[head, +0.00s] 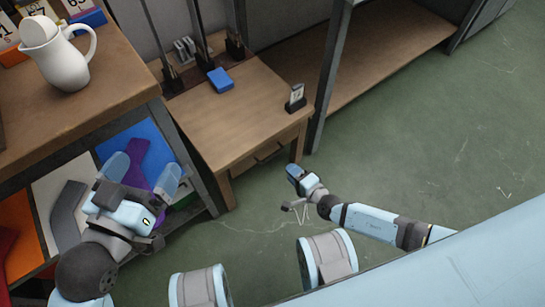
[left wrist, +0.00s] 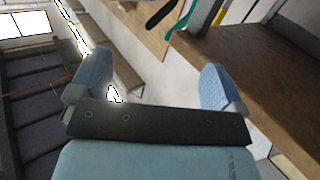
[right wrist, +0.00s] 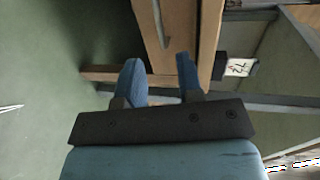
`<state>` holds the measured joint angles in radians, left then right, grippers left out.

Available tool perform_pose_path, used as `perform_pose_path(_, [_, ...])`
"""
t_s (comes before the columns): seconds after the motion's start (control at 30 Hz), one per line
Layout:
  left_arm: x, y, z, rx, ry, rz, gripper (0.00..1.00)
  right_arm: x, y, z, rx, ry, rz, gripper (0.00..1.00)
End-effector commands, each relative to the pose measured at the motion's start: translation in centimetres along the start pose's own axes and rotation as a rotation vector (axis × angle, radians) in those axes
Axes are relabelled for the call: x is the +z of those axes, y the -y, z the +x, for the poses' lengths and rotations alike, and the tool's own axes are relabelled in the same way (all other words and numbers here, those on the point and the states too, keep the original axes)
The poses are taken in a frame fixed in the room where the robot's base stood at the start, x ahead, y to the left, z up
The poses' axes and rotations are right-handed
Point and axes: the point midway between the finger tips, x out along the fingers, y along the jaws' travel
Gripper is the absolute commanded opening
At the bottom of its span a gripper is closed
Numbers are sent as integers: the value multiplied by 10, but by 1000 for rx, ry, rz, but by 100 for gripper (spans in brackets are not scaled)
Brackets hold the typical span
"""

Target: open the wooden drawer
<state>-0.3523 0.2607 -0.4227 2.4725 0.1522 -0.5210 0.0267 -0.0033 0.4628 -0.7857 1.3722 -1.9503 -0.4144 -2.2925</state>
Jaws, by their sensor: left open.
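The wooden drawer (head: 246,164) is in the front of a small wooden table and looks flush with it. Its dark bar handle (head: 268,153) is on the drawer front; in the right wrist view the handle (right wrist: 160,24) shows as a thin grey bar just beyond the fingertips. My right gripper (head: 293,172) is in front of the table, near its right front leg. In the right wrist view its fingers (right wrist: 159,60) are apart with nothing between them. My left gripper (head: 143,170) is open and empty, in front of the shelf at the left, away from the drawer.
On the small table (head: 232,115) are a blue block (head: 220,80) and a card in a dark stand (head: 296,98). A white jug (head: 63,55) stands on the counter (head: 110,75) at left. A dark post (head: 328,80) rises right of the table. Green floor (head: 440,130) is clear.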

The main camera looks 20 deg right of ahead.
Motion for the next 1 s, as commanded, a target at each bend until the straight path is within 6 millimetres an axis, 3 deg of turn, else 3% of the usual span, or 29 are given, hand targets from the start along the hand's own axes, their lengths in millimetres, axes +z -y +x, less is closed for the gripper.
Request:
perform_pose_path(0.2, [2,10,5,-4,-61,112,96,0,-4,51,-2,-1,4,34])
perform_pose_path(0.43, [-1,18,8,-11,-114,213,96,0,-3,90,-1,-1,4,34])
perform_pose_path(0.63, [-6,20,10,-16,-144,252,96,0,-1,104,0,-1,5,34])
perform_pose_path(0.93, [-8,20,8,-12,-147,268,96,0,0,105,1,-1,5,34])
perform_pose_path(1.0, [-8,20,8,-12,-146,269,96,0,0,105,1,-1,5,18])
